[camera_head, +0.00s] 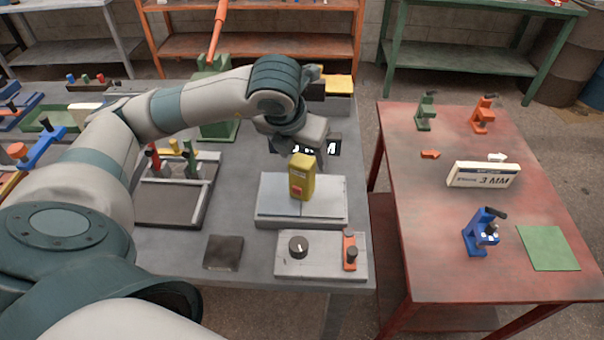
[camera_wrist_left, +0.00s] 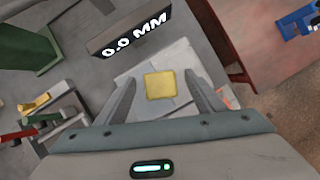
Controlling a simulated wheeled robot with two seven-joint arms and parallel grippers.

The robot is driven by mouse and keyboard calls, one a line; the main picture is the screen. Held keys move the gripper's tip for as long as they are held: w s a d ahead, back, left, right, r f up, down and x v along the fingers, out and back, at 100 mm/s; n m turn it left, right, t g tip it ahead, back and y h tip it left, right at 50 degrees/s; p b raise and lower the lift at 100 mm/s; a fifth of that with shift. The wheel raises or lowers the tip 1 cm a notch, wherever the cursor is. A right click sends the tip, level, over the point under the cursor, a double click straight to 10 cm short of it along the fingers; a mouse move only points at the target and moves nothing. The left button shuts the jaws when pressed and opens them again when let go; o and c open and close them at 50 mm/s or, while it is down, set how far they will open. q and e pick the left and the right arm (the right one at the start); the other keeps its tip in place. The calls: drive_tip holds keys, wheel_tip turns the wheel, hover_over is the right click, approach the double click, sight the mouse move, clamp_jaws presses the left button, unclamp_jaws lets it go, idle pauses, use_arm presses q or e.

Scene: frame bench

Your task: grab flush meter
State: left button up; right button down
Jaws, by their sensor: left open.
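The flush meter, a yellow upright block with a red patch on its front (camera_head: 301,178), stands on a light grey stepped plate (camera_head: 330,208) on the grey bench. In the left wrist view its yellow top (camera_wrist_left: 160,85) shows between my two fingers. My left gripper (camera_head: 318,155) is open, just above and behind the meter in the head view. The fingers (camera_wrist_left: 160,79) lie to either side of the meter in the wrist view, with gaps. I cannot tell how far down they reach. My right gripper is not in view.
A dark display reading 0.0 MM (camera_wrist_left: 130,35) stands behind the plate. A grey panel with a black knob (camera_head: 298,247) and an orange lever is in front. A tray with colored handles (camera_head: 172,203) lies left. A red table (camera_head: 425,235) holds clamps and a 3 MM sign (camera_head: 483,176).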

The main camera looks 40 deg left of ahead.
use_arm(q)
drive_tip(key=shift+w+f, duration=0.1)
drive_tip(key=shift+f, duration=0.2)
drive_tip(key=shift+f, duration=0.1)
drive_tip(key=shift+w+f+p, duration=0.1)
drive_tip(key=shift+f+p, duration=0.4)
drive_tip(key=shift+p, duration=0.05)
drive_tip(key=x, duration=0.1)
drive_tip(key=p+x, duration=0.1)
drive_tip(key=x, duration=0.1)
drive_tip(key=shift+s+p, duration=0.2)
drive_tip(key=shift+p, duration=0.1)
drive_tip(key=shift+w+f, duration=0.25)
drive_tip(key=shift+f, duration=0.3)
drive_tip(key=c, duration=1.3)
drive_tip(key=shift+r, duration=0.1)
